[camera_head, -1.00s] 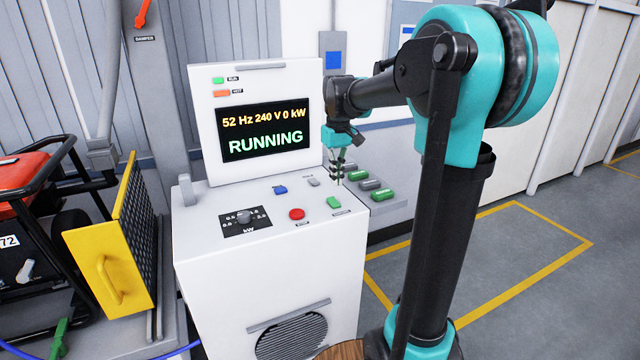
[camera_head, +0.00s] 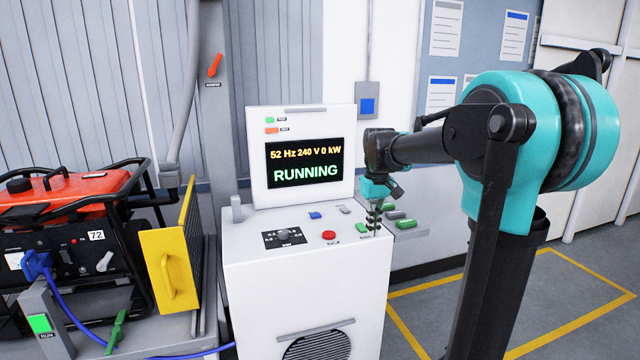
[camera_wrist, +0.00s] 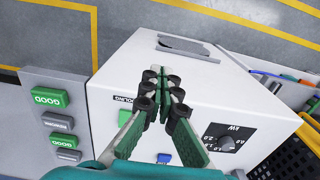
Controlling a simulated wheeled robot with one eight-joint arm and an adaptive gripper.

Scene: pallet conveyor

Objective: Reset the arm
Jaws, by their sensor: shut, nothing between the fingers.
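My gripper (camera_head: 375,218) is shut and empty. In the head view it points down at the right edge of the white control cabinet's top (camera_head: 260,258), near a green button (camera_head: 364,228). In the wrist view my gripper's fingertips (camera_wrist: 165,76) meet above the same white cabinet. The gap between the fingertips and the cabinet top is hard to judge. My teal and black arm reaches in from the right of the head view.
The cabinet's screen (camera_head: 305,164) reads "52 Hz 240 V 0 kW RUNNING". A red button (camera_head: 329,235) and a kW dial (camera_head: 284,236) sit on its top. A red generator (camera_head: 65,195) and yellow panel (camera_head: 172,262) stand left. Floor at right is clear.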

